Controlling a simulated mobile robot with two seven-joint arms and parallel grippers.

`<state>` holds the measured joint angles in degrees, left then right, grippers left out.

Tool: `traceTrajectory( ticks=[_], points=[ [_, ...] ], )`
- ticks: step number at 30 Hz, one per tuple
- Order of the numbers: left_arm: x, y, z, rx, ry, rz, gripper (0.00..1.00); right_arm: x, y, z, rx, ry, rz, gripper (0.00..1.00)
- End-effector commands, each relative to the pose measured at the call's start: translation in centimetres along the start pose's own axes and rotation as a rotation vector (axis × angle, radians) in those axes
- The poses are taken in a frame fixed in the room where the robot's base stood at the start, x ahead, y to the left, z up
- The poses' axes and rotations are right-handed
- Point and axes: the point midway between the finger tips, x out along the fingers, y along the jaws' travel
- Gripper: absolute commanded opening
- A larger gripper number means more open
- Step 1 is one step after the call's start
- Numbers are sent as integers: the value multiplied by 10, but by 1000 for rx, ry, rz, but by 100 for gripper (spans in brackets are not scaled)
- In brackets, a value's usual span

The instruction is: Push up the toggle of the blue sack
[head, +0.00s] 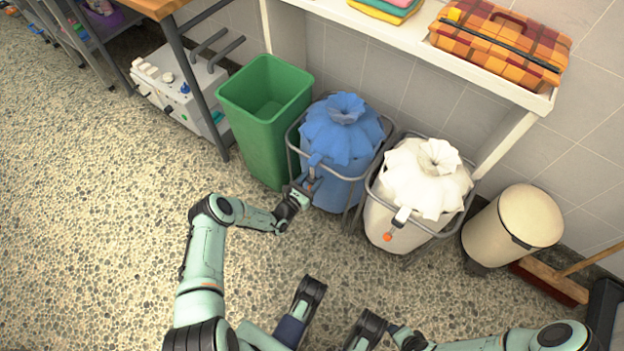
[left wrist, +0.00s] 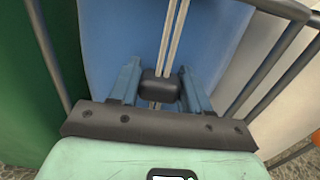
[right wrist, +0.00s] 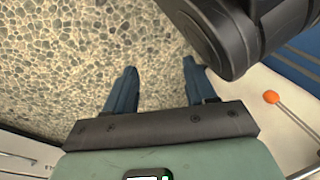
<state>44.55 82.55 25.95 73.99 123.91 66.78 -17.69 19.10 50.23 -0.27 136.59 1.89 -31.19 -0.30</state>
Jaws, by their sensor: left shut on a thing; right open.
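The blue sack (head: 340,135) hangs in a grey tubular frame, its mouth gathered into a ruffled neck. In the left wrist view its blue cloth (left wrist: 110,40) fills the background. Its black toggle (left wrist: 160,87) sits on two pale cords (left wrist: 172,35) that run upward. My left gripper (left wrist: 160,90) is shut on the toggle, one blue finger on each side. In the head view my left gripper (head: 303,190) is at the sack's lower front, and the toggle is too small to make out. My right gripper (right wrist: 160,88) is open and empty, with speckled floor beyond its fingers.
A green bin (head: 265,120) stands just left of the blue sack. A white sack (head: 425,180) with an orange-ended cord (head: 388,237) hangs in a frame to its right. Farther right is a cream bin (head: 515,225). A shelf (head: 400,32) overhangs behind.

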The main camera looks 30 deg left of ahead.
Motion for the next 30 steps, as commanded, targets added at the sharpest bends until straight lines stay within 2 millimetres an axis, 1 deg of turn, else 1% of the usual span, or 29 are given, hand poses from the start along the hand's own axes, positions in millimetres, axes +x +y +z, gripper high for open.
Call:
traceTrajectory(
  ticks=[5, 10, 13, 18, 22, 30],
  points=[
    [-1, 0, 19, 0, 1, 0, 0, -19, -13, -6, -14, 24, -21, 55],
    [-1, 0, 43, 0, 0, 1, 0, -43, -30, -10, -32, 44, -49, 55],
    [-1, 0, 56, 0, 1, 1, 0, -55, -35, 0, -39, 19, -56, 55],
    [-1, 0, 76, -1, 2, 0, 0, -74, -40, 27, -48, -60, -60, 55],
    [-1, 0, 82, -1, 2, 0, 0, -80, -41, 38, -51, -93, -60, 55],
    [-1, 0, 80, -1, 4, 0, 0, -79, -41, 39, -51, -97, -60, 55]
  ],
)
